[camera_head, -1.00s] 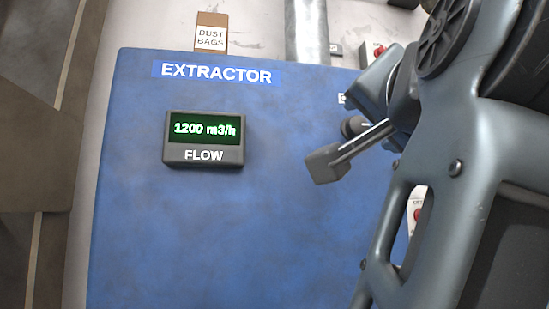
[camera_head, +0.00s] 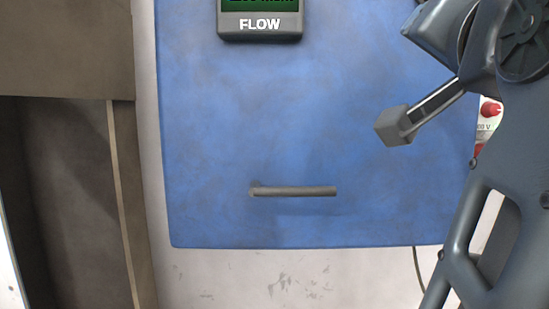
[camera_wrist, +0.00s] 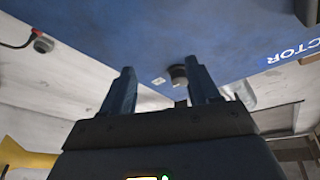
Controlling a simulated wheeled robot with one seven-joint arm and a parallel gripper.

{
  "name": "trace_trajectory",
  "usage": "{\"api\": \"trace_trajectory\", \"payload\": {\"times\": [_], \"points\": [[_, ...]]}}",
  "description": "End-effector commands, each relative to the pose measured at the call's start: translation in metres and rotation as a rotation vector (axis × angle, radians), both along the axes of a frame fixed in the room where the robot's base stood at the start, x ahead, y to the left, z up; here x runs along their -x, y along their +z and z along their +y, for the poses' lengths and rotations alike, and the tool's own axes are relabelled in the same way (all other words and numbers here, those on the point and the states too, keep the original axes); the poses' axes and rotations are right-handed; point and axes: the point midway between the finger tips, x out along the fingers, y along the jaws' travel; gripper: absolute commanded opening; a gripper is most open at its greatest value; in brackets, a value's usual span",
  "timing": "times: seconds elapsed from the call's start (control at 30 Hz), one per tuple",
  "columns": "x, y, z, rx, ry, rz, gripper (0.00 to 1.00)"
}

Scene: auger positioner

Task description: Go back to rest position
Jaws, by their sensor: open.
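My gripper (camera_wrist: 160,78) is open and empty. Its two dark fingers stand apart in the wrist view. My arm fills the right side of the head view.
A flow display (camera_head: 259,24) is at the top of the panel, cut off by the frame. A grey bar handle (camera_head: 295,191) is low on the panel. A brown cabinet (camera_head: 65,60) stands at left. A red button (camera_head: 489,110) shows partly behind my arm.

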Motion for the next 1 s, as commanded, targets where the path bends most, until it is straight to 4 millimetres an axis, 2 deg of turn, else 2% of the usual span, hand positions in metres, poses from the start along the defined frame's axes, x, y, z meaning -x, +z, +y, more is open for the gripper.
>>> {"api": "trace_trajectory", "payload": {"times": [0.03,0.2,0.47,0.77,1.0], "points": [[-0.006,-0.021,0.0,0.049,-0.005,0.021,0.61],[-0.015,-0.079,0.003,0.195,0.001,0.063,0.61],[-0.012,-0.173,0.002,0.38,0.038,0.135,0.61],[0.022,-0.28,-0.005,0.53,0.11,0.223,0.61],[0.072,-0.356,-0.013,0.599,0.174,0.294,0.61]]}}
